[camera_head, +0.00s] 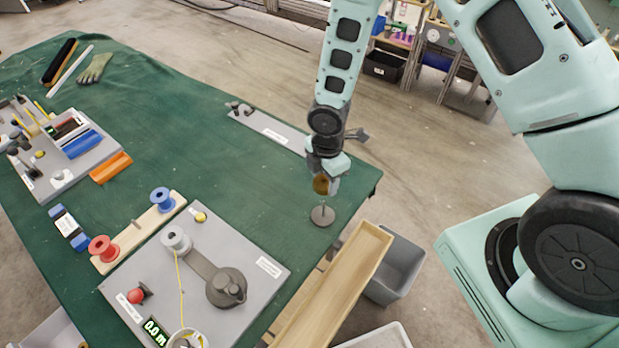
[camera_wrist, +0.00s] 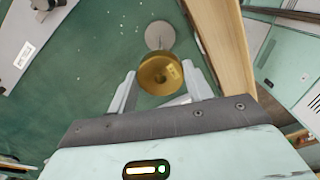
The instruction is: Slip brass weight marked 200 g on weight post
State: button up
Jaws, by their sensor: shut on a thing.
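The brass weight (camera_head: 321,184) is a round golden disc with a hole in its middle. My gripper (camera_head: 327,176) is shut on it and holds it above the table near the right corner. In the wrist view, the weight (camera_wrist: 152,82) sits between the two fingers of my gripper (camera_wrist: 159,76); a small label on it is too small to read. The weight post (camera_head: 322,215) is a thin upright rod on a grey round base, just below the weight in the head view. In the wrist view, the base (camera_wrist: 159,35) shows beyond the weight, partly covered by it.
A long wooden tray (camera_head: 330,290) runs along the table's right edge, with a grey bin (camera_head: 398,265) beside it. A grey plate (camera_head: 265,130) lies behind the post. A grey board (camera_head: 225,245) with a spool and dark round device is nearer. Green cloth around the post is clear.

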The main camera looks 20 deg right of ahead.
jog(key=shift+f+b, duration=2.25)
jog(key=shift+f, duration=0.55)
jog(key=shift+d+f, duration=0.15)
jog(key=shift+d, duration=0.05)
jog(key=shift+f+b, duration=1.1)
jog(key=shift+f, duration=0.15)
dwell(0.3)
dwell(0.4)
jog(key=o, duration=1.6)
jog(key=shift+c, duration=0.2)
jog(key=shift+r+p, duration=2.5)
jog(key=shift+r, duration=0.55)
